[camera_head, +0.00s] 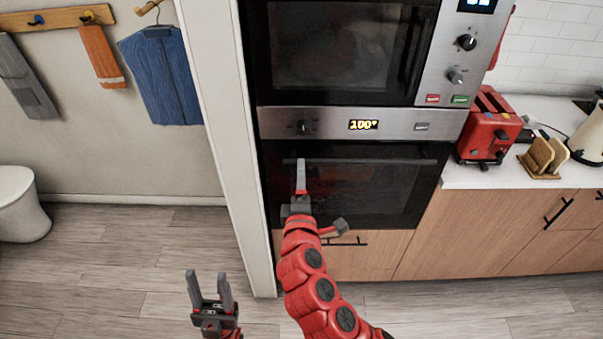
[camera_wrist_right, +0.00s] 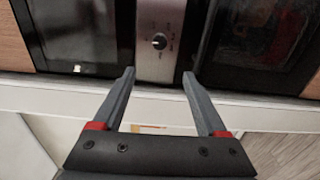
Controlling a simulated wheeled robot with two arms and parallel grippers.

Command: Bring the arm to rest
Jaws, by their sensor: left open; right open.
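My left gripper (camera_head: 209,280) is low in the head view, open and empty above the wooden floor. My right arm reaches up the middle of the head view, and its gripper (camera_head: 301,165) is in front of the lower oven door (camera_head: 390,185). In the right wrist view the right gripper (camera_wrist_right: 158,78) is open, with nothing between its two fingers. Beyond its fingertips is the oven's control strip with a knob (camera_wrist_right: 159,41). The head view shows the right fingers nearly edge-on. I cannot tell whether they touch the door.
The lower oven's display (camera_head: 363,125) reads 100°, and its door is shut. An upper oven (camera_head: 340,45) sits above it. A red toaster (camera_head: 487,128) stands on the white counter at right. A white wall edge (camera_head: 235,170) stands left of the ovens. Floor is clear at lower left.

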